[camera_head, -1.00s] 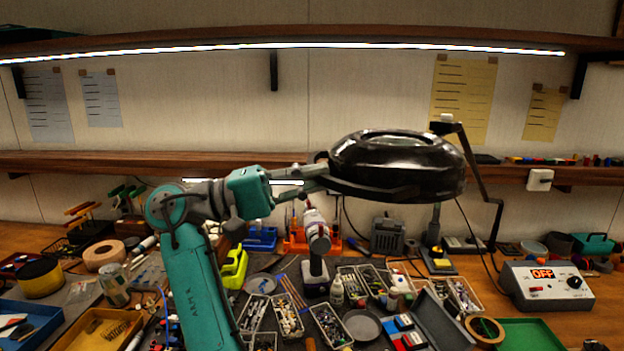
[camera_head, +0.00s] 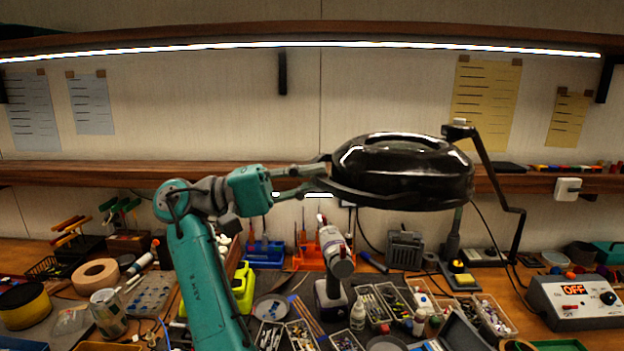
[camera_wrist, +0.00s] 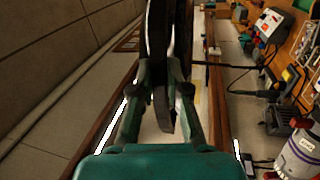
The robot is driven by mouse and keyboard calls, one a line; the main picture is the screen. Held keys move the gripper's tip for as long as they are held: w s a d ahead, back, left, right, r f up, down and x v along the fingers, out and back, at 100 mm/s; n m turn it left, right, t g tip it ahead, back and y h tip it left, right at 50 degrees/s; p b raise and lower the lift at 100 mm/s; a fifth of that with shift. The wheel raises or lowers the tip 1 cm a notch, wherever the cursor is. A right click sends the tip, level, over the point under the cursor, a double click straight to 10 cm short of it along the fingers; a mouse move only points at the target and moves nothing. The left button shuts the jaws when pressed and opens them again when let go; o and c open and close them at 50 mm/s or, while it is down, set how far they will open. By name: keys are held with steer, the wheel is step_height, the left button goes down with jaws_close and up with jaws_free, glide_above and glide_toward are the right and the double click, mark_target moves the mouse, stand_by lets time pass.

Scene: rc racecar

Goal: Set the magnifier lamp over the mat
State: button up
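The magnifier lamp (camera_head: 402,172) has a glossy black oval head, raised above the bench in front of the shelf. Its thin dark arm (camera_head: 490,175) runs down behind it on the right. My gripper (camera_head: 325,181) is at the left edge of the head, with its fingers closed around the rim. In the wrist view the dark head (camera_wrist: 158,50) stands edge-on between my fingers (camera_wrist: 163,75). The dark mat (camera_head: 293,281) lies low on the bench, below the head and mostly covered by trays and tools.
A purple-and-white device (camera_head: 334,265) stands upright below the gripper. Several small-part bins (camera_head: 380,302) crowd the mat. A control box (camera_head: 575,300) reading OFF is at right.

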steer(key=shift+o, duration=0.4)
steer(key=shift+a, duration=0.25)
steer(key=v, duration=0.7)
steer(key=shift+a, duration=0.2)
steer(key=shift+f, duration=0.1)
